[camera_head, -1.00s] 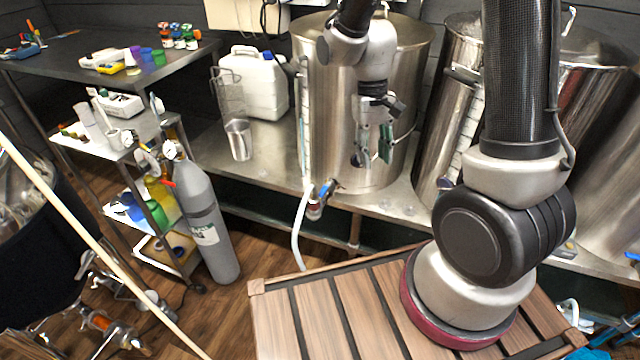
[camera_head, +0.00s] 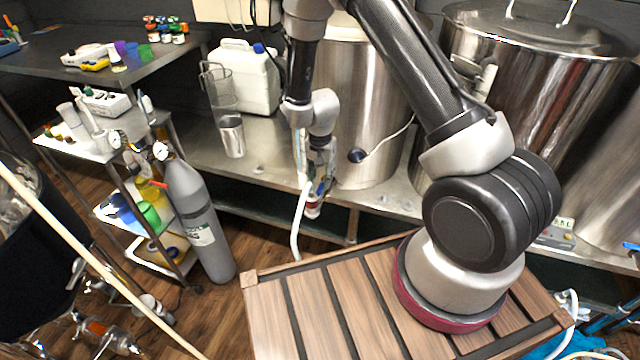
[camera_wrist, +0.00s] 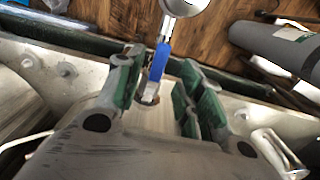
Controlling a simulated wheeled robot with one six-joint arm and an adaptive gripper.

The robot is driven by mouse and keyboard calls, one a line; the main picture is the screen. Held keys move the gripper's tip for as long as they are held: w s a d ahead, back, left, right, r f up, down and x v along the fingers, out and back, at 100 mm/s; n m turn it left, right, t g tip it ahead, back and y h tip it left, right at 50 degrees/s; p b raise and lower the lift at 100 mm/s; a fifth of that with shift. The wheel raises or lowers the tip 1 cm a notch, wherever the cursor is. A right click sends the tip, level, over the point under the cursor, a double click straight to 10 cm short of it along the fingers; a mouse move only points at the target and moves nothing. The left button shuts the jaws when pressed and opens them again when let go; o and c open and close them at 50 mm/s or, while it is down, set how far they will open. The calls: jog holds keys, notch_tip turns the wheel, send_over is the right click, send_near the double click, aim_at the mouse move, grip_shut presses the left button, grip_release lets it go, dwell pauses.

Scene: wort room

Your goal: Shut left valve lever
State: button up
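The blue valve lever (camera_wrist: 157,63) of the left tank shows in the wrist view, on a shiny metal valve (camera_wrist: 184,6). My gripper (camera_wrist: 162,78) is open, with its green-padded fingers on either side of the lever. I cannot tell whether a finger touches it. In the head view my gripper (camera_head: 320,172) points down at the valve in front of the left tank (camera_head: 372,110). The lever is mostly hidden there; a bit of blue (camera_head: 320,188) shows by the fingertips. A white hose (camera_head: 297,225) hangs from the valve.
A metal bench (camera_head: 270,165) runs under the tanks, with a white canister (camera_head: 245,80) and a metal cup (camera_head: 232,136) to the left. A grey gas cylinder (camera_head: 200,220) stands on the floor beside a shelf cart. More tanks (camera_head: 530,70) stand to the right.

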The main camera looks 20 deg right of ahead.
aim_at(320, 188)
jog(key=shift+f, duration=1.6)
grip_shut()
jog(key=w+a+m, duration=0.1)
jog(key=w+m, duration=0.8)
jog(key=m, duration=0.9)
jog(key=shift+a, duration=0.2)
jog(key=shift+w, duration=0.15)
